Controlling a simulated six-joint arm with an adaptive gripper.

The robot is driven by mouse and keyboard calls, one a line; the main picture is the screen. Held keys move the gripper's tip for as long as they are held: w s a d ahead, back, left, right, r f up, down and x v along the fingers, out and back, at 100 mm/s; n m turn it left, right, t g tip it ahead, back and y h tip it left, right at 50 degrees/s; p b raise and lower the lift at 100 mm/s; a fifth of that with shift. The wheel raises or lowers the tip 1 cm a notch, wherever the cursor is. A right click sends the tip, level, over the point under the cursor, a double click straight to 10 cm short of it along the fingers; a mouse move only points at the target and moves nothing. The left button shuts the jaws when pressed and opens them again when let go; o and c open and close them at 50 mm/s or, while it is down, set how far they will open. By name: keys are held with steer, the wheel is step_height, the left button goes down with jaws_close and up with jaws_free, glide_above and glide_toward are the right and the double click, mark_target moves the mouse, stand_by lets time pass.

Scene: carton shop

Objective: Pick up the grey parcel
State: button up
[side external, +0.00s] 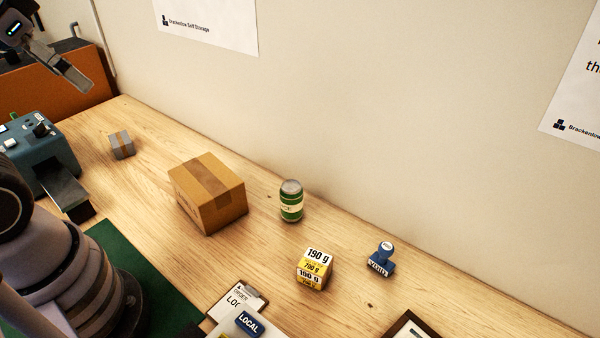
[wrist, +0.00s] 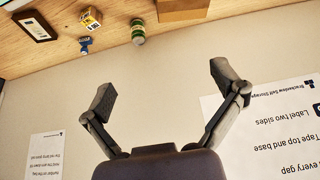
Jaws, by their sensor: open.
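The grey parcel (side external: 122,145) is a small grey box with a brownish tape band. It sits on the wooden table at the left in the side external view, between the blue-grey machine and the larger brown carton. It does not show in the wrist view. My gripper (side external: 73,77) is raised at the top left of the side external view, above table height and apart from the parcel. In the wrist view my gripper (wrist: 165,85) has its two fingers spread wide with nothing between them. The wall lies behind the fingers there.
A brown carton (side external: 208,193) stands right of the parcel. A green can (side external: 291,201), yellow-white cube (side external: 314,269), blue stamp (side external: 381,259) and clipboard (side external: 238,300) lie farther right. The blue-grey machine (side external: 42,152) stands left of the parcel. The wall (side external: 350,100) runs behind the table.

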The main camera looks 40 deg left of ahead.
steer(key=m+g+y, duration=0.5)
steer(key=m+y, duration=1.2)
steer(key=y, duration=0.2)
glide_above(123, 146)
steer(key=s+d, duration=0.2)
steer(key=d, duration=0.1)
step_height(123, 146, down, 22)
steer(key=f+m+t, duration=0.1)
steer(key=f, duration=0.5)
steer(key=f+m+t+h, duration=0.1)
steer(key=f+t, duration=0.1)
steer(key=f, duration=0.4)
steer(key=w+f+m+t, duration=0.1)
steer(key=f+m, duration=0.1)
steer(key=f, duration=0.4)
steer(key=shift+w+a+h, duration=0.1)
steer(key=shift+a+h, duration=0.05)
steer(key=shift+h, duration=0.15)
steer(key=shift+w+a+r, duration=0.1)
steer(key=shift+a+r, duration=0.05)
steer(key=shift+a, duration=0.25)
steer(key=shift+w+a+r, duration=0.1)
steer(key=shift+a, duration=0.3)
steer(key=shift+x, duration=3)
steer(key=shift+w, duration=0.1)
